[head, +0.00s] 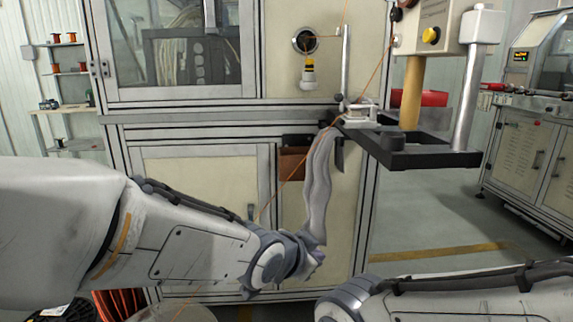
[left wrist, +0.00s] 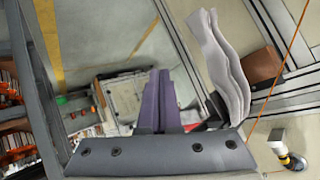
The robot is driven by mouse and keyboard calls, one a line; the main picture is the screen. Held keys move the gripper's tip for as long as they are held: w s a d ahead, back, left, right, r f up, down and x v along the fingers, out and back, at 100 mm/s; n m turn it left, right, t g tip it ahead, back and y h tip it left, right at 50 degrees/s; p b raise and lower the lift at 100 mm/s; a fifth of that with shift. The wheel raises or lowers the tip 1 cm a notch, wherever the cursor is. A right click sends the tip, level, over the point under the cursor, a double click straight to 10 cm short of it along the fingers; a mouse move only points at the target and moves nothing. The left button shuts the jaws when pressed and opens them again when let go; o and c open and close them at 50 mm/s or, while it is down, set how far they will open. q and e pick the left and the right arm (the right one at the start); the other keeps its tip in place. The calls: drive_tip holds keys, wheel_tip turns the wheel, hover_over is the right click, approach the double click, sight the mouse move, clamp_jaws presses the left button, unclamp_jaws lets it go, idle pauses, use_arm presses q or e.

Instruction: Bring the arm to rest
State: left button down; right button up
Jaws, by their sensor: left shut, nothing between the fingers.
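In the left wrist view the two purple fingers of my left gripper (left wrist: 158,75) lie together, shut and empty. A long grey wavy piece, like a hanging cloth (head: 318,185), hangs just above the gripper in the head view. It shows right of the fingers in the left wrist view (left wrist: 222,62), apart from them. My right arm (head: 450,295) shows at lower right; its gripper is out of view.
The winding machine (head: 205,190) stands straight ahead. A copper wire (head: 372,75) runs down past the cloth and behind my left arm. Floor (head: 430,220) is clear at right.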

use_arm(q)
drive_tip(key=s+a+f+n+g+y, duration=0.1)
drive_tip(key=s+a+f+g+y, duration=0.2)
drive_tip(key=s, duration=0.5)
drive_tip(key=s+a+f+n+g, duration=0.2)
drive_tip(key=s+a+f+g, duration=0.15)
drive_tip(key=s, duration=0.45)
drive_tip(key=s+a+f+n+g+y, duration=0.1)
drive_tip(key=s+a+f+g+y, duration=0.2)
drive_tip(key=s, duration=0.6)
wheel_tip(320, 180, up, 32)
drive_tip(key=a+h+p, duration=0.1)
drive_tip(key=p, duration=3.1)
drive_tip(key=shift+w, duration=0.35)
drive_tip(key=shift+t, duration=0.25)
